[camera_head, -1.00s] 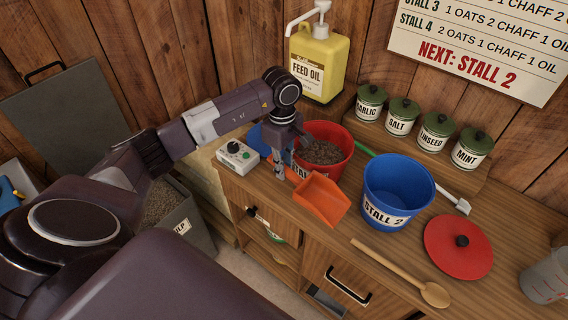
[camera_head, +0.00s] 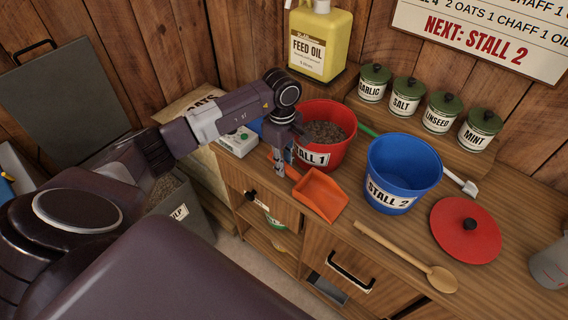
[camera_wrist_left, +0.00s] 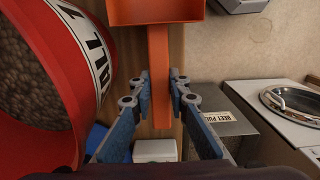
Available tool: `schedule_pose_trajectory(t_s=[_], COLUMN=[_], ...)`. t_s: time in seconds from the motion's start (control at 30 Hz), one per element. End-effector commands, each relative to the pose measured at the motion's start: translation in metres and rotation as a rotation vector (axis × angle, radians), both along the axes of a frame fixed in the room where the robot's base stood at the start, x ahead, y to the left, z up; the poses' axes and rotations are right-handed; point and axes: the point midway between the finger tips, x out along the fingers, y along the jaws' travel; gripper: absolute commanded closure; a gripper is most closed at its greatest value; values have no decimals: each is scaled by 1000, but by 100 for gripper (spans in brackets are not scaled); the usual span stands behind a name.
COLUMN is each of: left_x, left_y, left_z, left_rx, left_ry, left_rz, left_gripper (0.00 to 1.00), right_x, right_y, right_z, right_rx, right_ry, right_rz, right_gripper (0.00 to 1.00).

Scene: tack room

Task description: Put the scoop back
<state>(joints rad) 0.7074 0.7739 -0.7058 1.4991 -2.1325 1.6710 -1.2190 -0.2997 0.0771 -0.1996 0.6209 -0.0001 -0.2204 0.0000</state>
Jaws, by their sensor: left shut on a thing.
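My left gripper (camera_head: 282,166) is shut on the handle of the orange scoop (camera_head: 320,194). In the left wrist view the gripper (camera_wrist_left: 158,92) has its fingers on either side of the scoop's handle (camera_wrist_left: 159,75), with the pan (camera_wrist_left: 155,12) at the top. In the head view the scoop is at the counter's front edge, in front of the red STALL 1 bucket (camera_head: 312,158), and looks empty. I cannot tell its exact height above the counter. The grey beet pulp bin (camera_head: 180,215) stands on the floor at left, partly hidden by my arm. My right gripper is out of view.
The blue STALL 2 bucket (camera_head: 390,198), wooden spoon (camera_head: 405,257) and red lid (camera_head: 465,232) occupy the counter to the right. A small control box (camera_head: 238,142) sits at the left end. Feed oil (camera_head: 319,42) and several lidded jars (camera_head: 439,113) stand behind.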

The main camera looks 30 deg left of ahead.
Motion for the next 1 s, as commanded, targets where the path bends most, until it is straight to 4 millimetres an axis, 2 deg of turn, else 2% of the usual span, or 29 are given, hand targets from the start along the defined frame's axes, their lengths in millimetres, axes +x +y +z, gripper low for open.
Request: schedule_pose_trajectory(t_s=[0.07, 0.1, 0.3, 0.57, 0.67, 0.77, 1.0], left_x=[0, 0, 0, 0, 1, 2, 2], left_y=[0, 0, 0, 0, 1, 2, 3], left_z=[1, 1, 1, 1, 8, 23, 75], left_rx=[0, 0, 0, 0, 0, 1, 1], left_ry=[-1, -1, 0, 0, -1, -5, -6], left_rz=[0, 0, 0, 0, 0, 0, 0], left_gripper=[100, 83, 64, 64, 64, 64, 64], right_x=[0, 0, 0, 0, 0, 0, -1], right_y=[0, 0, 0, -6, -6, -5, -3], right_z=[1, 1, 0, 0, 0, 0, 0], right_rx=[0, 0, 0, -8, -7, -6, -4], right_ry=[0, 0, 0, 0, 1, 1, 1], right_rz=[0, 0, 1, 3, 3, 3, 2], right_gripper=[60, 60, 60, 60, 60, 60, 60])
